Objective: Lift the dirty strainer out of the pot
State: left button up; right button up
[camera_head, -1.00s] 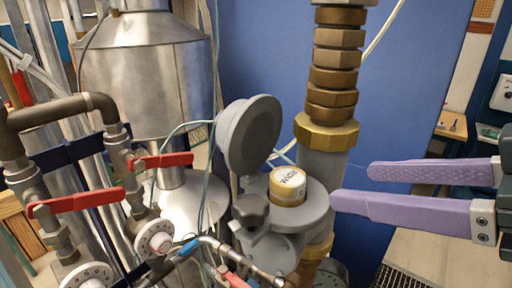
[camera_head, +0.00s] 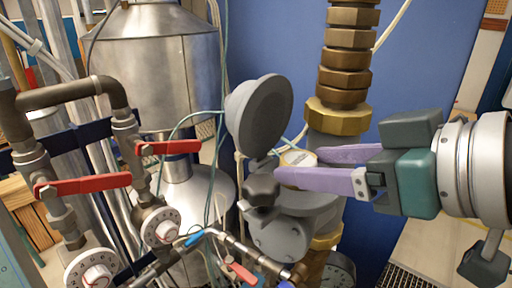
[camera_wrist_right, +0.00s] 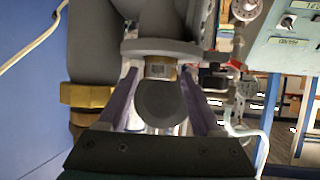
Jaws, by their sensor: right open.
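The dirty strainer (camera_head: 296,158), a short tan cylinder with a printed white label, stands in the grey pot (camera_head: 285,238). Its top shows above the pot's flange; its lower part is hidden. The pot's round grey lid (camera_head: 262,115) is tipped open, upright on the left side. My right gripper (camera_head: 299,167) comes in from the right, its purple fingers open on either side of the strainer. The near finger covers part of it. In the right wrist view, the labelled strainer (camera_wrist_right: 160,71) lies between the two fingers, with the lid (camera_wrist_right: 162,104) behind. My left gripper is not in view.
A thick pipe with brass fittings (camera_head: 338,117) rises close behind the pot. Red-handled valves (camera_head: 85,184) and grey pipes stand at the left, before a metal tank (camera_head: 155,70). A dark knob (camera_head: 262,190) is at the pot's front. A blue panel (camera_head: 275,45) is behind.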

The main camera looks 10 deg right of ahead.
jog(key=shift+w+a+f, duration=0.3)
jog(key=shift+w+f, duration=0.05)
jog(key=shift+w, duration=0.2)
grip_shut()
